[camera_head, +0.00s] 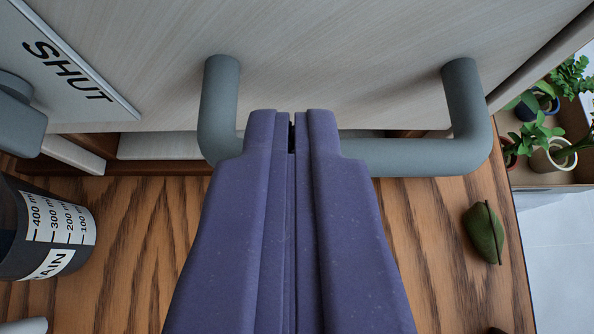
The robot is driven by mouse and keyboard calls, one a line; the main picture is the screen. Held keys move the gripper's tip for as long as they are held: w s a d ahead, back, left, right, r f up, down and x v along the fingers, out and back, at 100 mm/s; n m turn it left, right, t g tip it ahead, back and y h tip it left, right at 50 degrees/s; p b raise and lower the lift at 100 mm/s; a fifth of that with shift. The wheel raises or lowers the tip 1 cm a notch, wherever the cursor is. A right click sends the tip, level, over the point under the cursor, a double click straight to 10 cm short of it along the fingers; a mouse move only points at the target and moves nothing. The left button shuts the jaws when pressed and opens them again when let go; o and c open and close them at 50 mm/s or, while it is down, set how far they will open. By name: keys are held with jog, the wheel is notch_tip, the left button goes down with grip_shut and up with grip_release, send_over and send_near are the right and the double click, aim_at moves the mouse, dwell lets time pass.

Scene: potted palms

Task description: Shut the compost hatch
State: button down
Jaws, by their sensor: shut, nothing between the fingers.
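The compost hatch (340,60) is a pale wood-grain panel across the top of the view, with a white plate lettered "SHUT" (68,72) at its left. A grey bar handle (425,157) with two bent posts stands out from the panel. A gap with brown edges shows below the panel's lower edge, so the hatch looks not flush with its frame. My purple gripper (291,115) is shut and empty, its tips overlapping the middle of the handle bar in the picture. It hides part of the bar, and I cannot tell whether they touch.
A dark rain gauge (18,235) stands at the left on the brown wooden surface (130,220). A grey fitting (18,118) is above it. A green leaf-like object (484,230) lies at the right near the surface's edge. Potted plants (548,130) stand beyond the right edge.

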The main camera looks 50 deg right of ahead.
jog(key=shift+d+f, duration=0.1)
jog(key=shift+f, duration=0.35)
notch_tip(320, 180, down, 11)
jog(key=b, duration=0.9)
jog(key=shift+r, duration=0.15)
